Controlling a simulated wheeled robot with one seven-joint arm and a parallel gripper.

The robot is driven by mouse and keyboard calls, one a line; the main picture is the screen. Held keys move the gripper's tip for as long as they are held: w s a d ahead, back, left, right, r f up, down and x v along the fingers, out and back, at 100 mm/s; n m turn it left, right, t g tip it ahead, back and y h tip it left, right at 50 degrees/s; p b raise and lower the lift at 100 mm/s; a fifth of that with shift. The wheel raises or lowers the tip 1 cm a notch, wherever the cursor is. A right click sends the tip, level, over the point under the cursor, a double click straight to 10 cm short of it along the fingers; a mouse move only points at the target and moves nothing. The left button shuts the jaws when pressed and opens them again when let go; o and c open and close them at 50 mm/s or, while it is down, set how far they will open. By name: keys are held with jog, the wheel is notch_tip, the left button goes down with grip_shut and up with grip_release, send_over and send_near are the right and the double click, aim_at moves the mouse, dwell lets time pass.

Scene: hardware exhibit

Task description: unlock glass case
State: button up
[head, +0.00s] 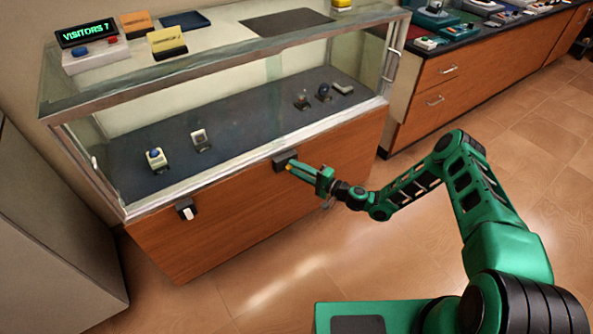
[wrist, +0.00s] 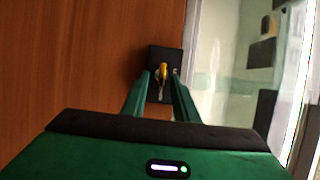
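The glass case (head: 225,68) has a wooden base and a glass top section. A black lock box (head: 285,157) sits on its front, just below the glass. A yellow-orange key-like piece (head: 290,168) sticks out of it; in the wrist view the yellow piece (wrist: 163,72) stands before the black box (wrist: 155,55), with a small silvery part below it. My gripper (head: 306,172) is at the lock box. In the wrist view my gripper (wrist: 162,78) is open, one finger on each side of the yellow piece, with gaps visible. Whether the piece sits inside a keyhole is unclear.
A second black fitting with a white part (head: 186,210) is on the case's lower left front. A visitor counter display (head: 87,33) stands on top. Small devices lie inside. A wooden drawer counter (head: 450,75) is at right. The floor (head: 400,245) before the case is clear.

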jog(key=shift+s, duration=0.1)
jog(key=v, duration=1)
jog(key=shift+d, duration=0.35)
jog(key=shift+s, duration=0.1)
